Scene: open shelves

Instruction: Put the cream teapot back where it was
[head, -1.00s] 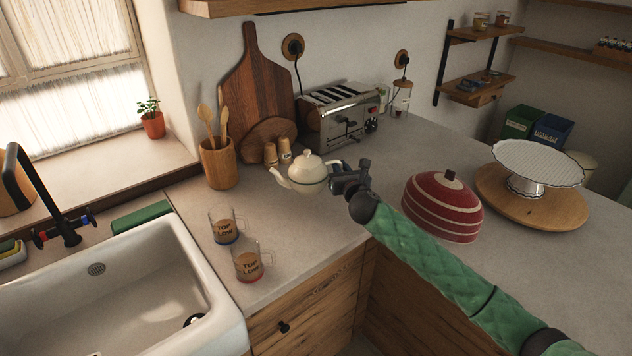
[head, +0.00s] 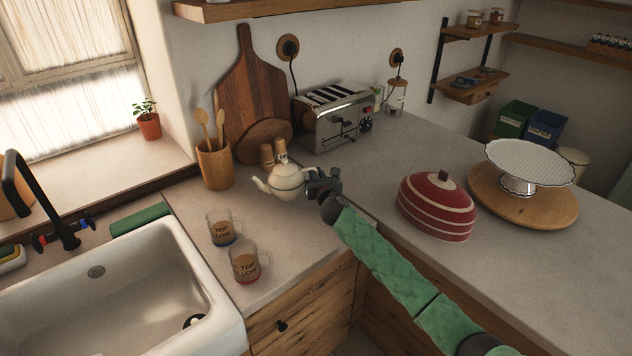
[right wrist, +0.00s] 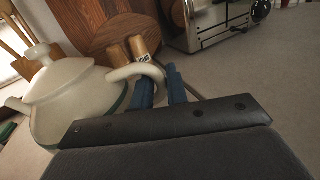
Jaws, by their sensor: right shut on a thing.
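The cream teapot (head: 286,180) has a thin dark band and its spout points left in the head view. My right gripper (head: 318,182) is at its right side, shut on the handle. In the right wrist view the teapot (right wrist: 75,105) fills the left side, with its curved handle between the blue fingertips (right wrist: 163,88). The teapot is tilted in that view. I cannot tell whether its base touches the counter (head: 300,235). My left gripper is not in view.
Two glass mugs (head: 222,228) (head: 245,264) stand in front of the teapot. Two shakers (head: 280,149), a utensil pot (head: 214,165) and a toaster (head: 335,117) stand behind it. A red striped dome (head: 437,205) is to the right. Counter between teapot and mugs is clear.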

